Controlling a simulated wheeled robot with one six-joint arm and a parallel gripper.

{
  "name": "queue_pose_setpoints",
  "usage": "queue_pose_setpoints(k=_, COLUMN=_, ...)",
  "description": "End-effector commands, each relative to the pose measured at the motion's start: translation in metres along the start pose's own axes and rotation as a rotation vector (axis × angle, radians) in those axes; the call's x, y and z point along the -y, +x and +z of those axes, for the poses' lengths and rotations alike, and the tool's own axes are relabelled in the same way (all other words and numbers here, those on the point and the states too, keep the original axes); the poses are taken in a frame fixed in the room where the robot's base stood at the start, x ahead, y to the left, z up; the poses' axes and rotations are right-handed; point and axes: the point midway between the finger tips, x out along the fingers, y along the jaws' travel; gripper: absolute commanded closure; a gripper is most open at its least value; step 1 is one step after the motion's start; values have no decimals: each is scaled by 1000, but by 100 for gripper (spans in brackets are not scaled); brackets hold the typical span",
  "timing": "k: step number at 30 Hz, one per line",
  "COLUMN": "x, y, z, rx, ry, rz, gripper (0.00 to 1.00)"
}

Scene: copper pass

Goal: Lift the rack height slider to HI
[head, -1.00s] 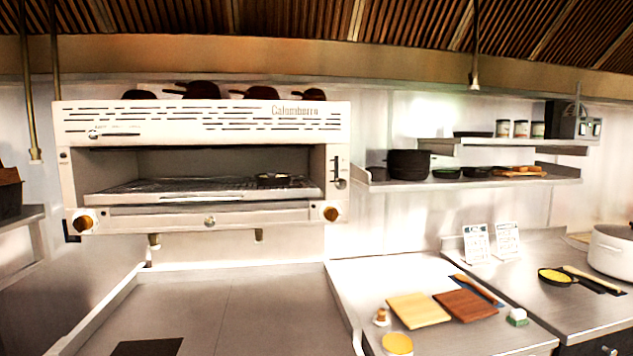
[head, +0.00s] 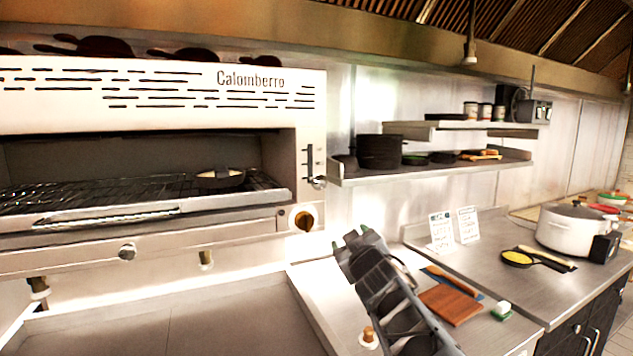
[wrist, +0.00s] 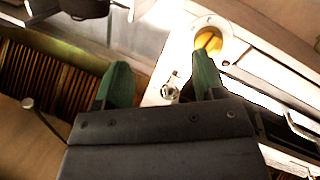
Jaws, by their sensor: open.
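The rack height slider (head: 318,182) is a small metallic knob on the right front panel of the white grill, at the low end of a dark vertical slot (head: 309,158). Its markings are too small to read. In the wrist view a small silver knob (wrist: 170,90), probably the slider, shows between the green fingers. My gripper (head: 350,237) is open and empty, with green fingertips. In the head view it sits below and right of the slider. In the wrist view its fingers (wrist: 160,70) are apart; I cannot tell their distance from the knob.
An orange dial (head: 305,221) sits below the slider. The grill rack (head: 100,200) holds a small pan (head: 220,178). A wall shelf (head: 430,172) with dark pots stands close to the right. Below are a counter with a brown board (head: 450,304) and a white pot (head: 580,228).

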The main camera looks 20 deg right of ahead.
Motion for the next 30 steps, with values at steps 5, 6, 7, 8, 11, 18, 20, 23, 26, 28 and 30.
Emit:
queue_pose_setpoints(k=5, x=-43, y=7, z=-48, rx=-317, ry=-206, rz=-38, gripper=36)
queue_pose_setpoints(k=6, x=-47, y=6, z=-55, rx=-369, ry=-246, rz=-64, gripper=36)
queue_pose_setpoints(k=7, x=-49, y=4, z=-58, rx=-401, ry=-272, rz=-84, gripper=36)
queue_pose_setpoints(k=8, x=-50, y=3, z=-61, rx=-431, ry=-296, rz=-105, gripper=36)
queue_pose_setpoints(k=11, x=-53, y=-3, z=-66, rx=-505, ry=-361, rz=-172, gripper=36)
queue_pose_setpoints(k=18, x=-50, y=-8, z=-72, rx=-580, ry=-427, rz=-268, gripper=36)
queue_pose_setpoints(k=20, x=-48, y=-3, z=-76, rx=-585, ry=-430, rz=-276, gripper=36)
queue_pose_setpoints(k=23, x=-42, y=9, z=-84, rx=-588, ry=-430, rz=-280, gripper=36)
queue_pose_setpoints(k=26, x=-34, y=25, z=-94, rx=-587, ry=-431, rz=-280, gripper=36)
queue_pose_setpoints(k=28, x=-29, y=36, z=-100, rx=-587, ry=-429, rz=-279, gripper=36)
queue_pose_setpoints(k=30, x=-24, y=47, z=-107, rx=-587, ry=-430, rz=-279, gripper=36)
